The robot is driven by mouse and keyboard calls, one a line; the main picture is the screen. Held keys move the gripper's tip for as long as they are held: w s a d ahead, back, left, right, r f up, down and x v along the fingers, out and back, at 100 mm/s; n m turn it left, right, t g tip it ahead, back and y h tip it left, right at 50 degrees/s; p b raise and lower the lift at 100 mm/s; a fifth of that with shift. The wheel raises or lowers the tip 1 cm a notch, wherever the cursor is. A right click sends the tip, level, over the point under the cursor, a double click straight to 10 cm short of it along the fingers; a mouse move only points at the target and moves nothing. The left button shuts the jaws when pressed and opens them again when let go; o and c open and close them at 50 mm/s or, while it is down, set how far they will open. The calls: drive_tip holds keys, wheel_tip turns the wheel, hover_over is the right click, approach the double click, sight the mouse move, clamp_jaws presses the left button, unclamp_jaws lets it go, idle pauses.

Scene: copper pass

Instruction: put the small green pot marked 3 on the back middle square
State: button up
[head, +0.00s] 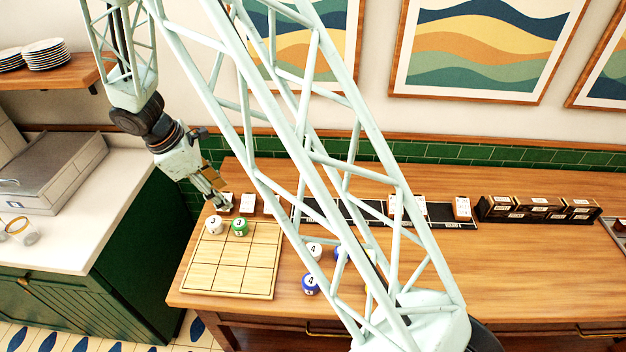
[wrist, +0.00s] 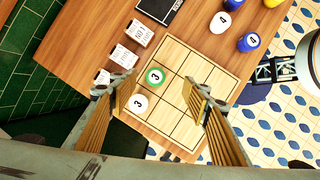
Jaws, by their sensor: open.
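The small green pot marked 3 (head: 240,227) stands upright on the back middle square of the wooden grid board (head: 228,279). In the wrist view the green pot (wrist: 155,76) shows its white top with the 3 facing up. A white pot marked 3 (head: 214,225) stands beside it on the back left square; it also shows in the wrist view (wrist: 138,104). My gripper (head: 222,203) is open and empty, above and behind the board's back edge. In the wrist view its spread fingers (wrist: 163,98) are apart from the green pot.
Several small cards (wrist: 123,56) stand behind the board. To its right are a white pot marked 4 (head: 314,250), a blue pot marked 4 (head: 310,284) and other pots, partly hidden by my arm. Dark boxes (head: 540,208) stand further right. The board's other squares are bare.

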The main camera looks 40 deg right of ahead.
drive_tip(key=s+d+r+m+t+y, duration=0.15)
drive_tip(key=s+r+m, duration=0.25)
drive_tip(key=s+r, duration=0.7)
drive_tip(key=s+d+r+m+y, duration=0.1)
drive_tip(key=s+d+r+m, duration=0.45)
drive_tip(key=r, duration=1.05)
drive_tip(key=s+a+r+m+t+y, duration=0.1)
drive_tip(key=s+a+r+m, duration=0.1)
drive_tip(key=s, duration=1)
drive_tip(key=s+a+r+m+t, duration=0.1)
drive_tip(key=s+r+m, duration=0.2)
drive_tip(key=s, duration=1)
wheel_tip(320, 180, up, 2)
drive_tip(key=shift+s+a+m+y, duration=0.15)
drive_tip(key=shift+a+m+y, duration=0.2)
drive_tip(key=shift+s+t, duration=0.1)
drive_tip(key=shift+t, duration=0.15)
drive_tip(key=shift+o, duration=0.6)
